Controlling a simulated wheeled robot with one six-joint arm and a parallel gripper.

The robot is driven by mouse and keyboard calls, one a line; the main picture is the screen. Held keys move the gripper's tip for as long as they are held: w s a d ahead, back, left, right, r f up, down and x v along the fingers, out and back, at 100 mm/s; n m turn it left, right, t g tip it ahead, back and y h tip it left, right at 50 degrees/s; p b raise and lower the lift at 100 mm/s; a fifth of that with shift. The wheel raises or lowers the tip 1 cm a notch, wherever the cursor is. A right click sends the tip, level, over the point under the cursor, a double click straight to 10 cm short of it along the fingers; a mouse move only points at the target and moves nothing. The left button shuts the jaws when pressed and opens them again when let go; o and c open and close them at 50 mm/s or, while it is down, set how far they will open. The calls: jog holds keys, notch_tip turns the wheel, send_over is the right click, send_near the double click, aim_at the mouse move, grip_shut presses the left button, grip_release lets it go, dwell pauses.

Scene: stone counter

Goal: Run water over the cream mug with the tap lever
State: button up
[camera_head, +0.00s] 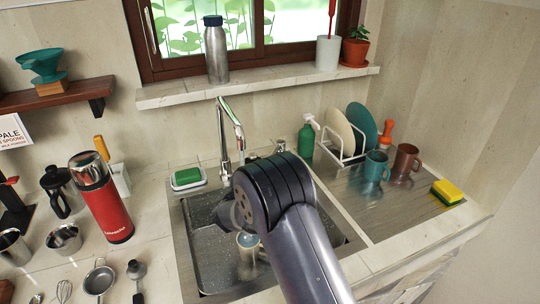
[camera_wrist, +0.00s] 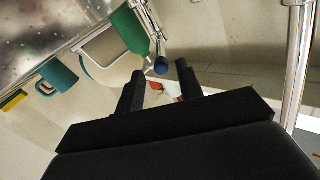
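The cream mug (camera_head: 247,241) stands in the sink (camera_head: 205,255), partly hidden by my arm in the head view. The chrome tap (camera_head: 222,135) rises behind the sink; its pipe also shows at the right of the wrist view (camera_wrist: 298,60). A small chrome piece by the tap (camera_head: 280,146) looks like the lever. In the wrist view, a thin chrome rod with a blue knob (camera_wrist: 160,65), likely that lever, appears between my fingers. My gripper (camera_wrist: 160,76) is open, with fingertips apart; contact with the knob cannot be told. My arm hides the gripper in the head view.
Right of the sink stand a green soap bottle (camera_head: 306,139), a plate rack (camera_head: 340,145), a teal mug (camera_head: 375,168) and a brown mug (camera_head: 406,160). A red flask (camera_head: 103,200) stands left. A green sponge (camera_head: 187,176) lies behind the sink's left side.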

aim_at(272, 153)
jog(key=p+x, duration=0.1)
jog(key=x, duration=0.7)
grip_shut()
dwell(0.4)
